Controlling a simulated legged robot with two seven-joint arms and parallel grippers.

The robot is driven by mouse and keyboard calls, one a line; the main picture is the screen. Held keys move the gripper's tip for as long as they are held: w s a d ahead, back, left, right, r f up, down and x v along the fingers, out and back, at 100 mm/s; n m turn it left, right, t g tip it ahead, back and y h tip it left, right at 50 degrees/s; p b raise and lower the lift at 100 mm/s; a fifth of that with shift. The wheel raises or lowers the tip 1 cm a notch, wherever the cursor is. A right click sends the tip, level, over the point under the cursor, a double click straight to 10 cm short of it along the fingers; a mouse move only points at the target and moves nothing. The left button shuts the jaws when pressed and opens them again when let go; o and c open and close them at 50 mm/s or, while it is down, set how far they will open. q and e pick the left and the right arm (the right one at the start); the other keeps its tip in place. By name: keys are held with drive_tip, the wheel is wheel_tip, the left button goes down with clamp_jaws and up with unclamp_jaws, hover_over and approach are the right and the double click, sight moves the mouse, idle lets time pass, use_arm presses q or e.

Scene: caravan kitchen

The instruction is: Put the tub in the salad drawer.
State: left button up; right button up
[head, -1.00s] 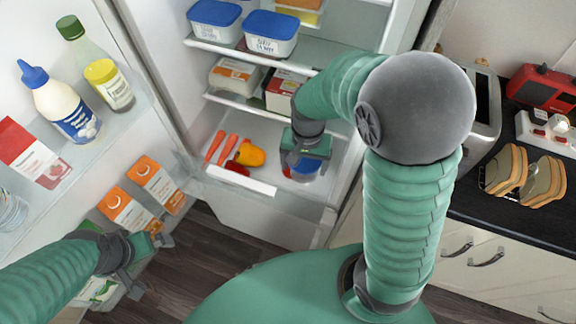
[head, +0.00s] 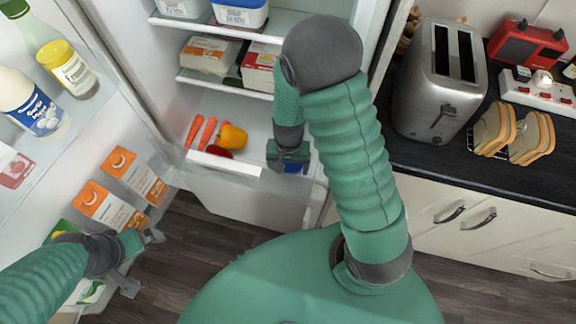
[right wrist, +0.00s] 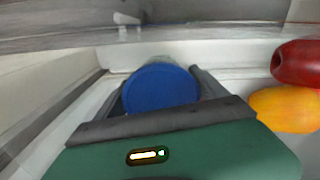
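The tub has a round blue lid (right wrist: 160,87), seen from above in the right wrist view. Only a small blue part of the tub shows in the head view (head: 292,169), under my right gripper (head: 289,158). The right gripper's fingers lie close against both sides of the lid, shut on the tub. It is at the right front of the salad drawer (head: 222,162), just behind the front wall. The gripper hides most of the tub in the head view, so its base is not visible. My left gripper (head: 140,262) is empty and open by the fridge door.
Carrots (head: 201,130), a yellow pepper (head: 232,137) and a red pepper (head: 216,152) lie in the drawer's left part. A fridge shelf (head: 230,82) with boxes is above. The open door (head: 95,130) holds bottles and cartons. A counter with a toaster (head: 440,80) stands right.

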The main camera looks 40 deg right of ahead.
drive_tip(key=o, duration=0.4)
drive_tip(key=shift+d, duration=0.2)
wheel_tip(320, 180, up, 12)
drive_tip(key=p, duration=0.3)
drive_tip(key=shift+r, duration=0.1)
